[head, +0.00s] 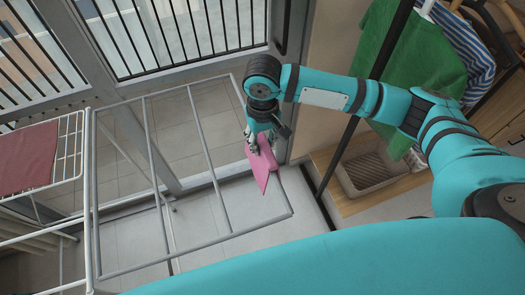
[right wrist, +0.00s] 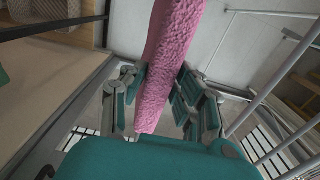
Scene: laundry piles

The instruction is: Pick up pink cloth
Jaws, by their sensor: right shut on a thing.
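The pink cloth (head: 261,164) hangs from my right gripper (head: 262,140) in the head view, above the floor and beside the right end of a metal drying rack. In the right wrist view the pink cloth (right wrist: 172,55) is textured and runs between the two fingers of my right gripper (right wrist: 160,88), which are shut on it. My left gripper is not in view.
The metal drying rack (head: 222,190) spans the middle. A dark red cloth (head: 28,158) lies on a white wire rack at the left. A green cloth (head: 425,62) and a striped one hang at the upper right, above a basket (head: 368,172) on a wooden shelf.

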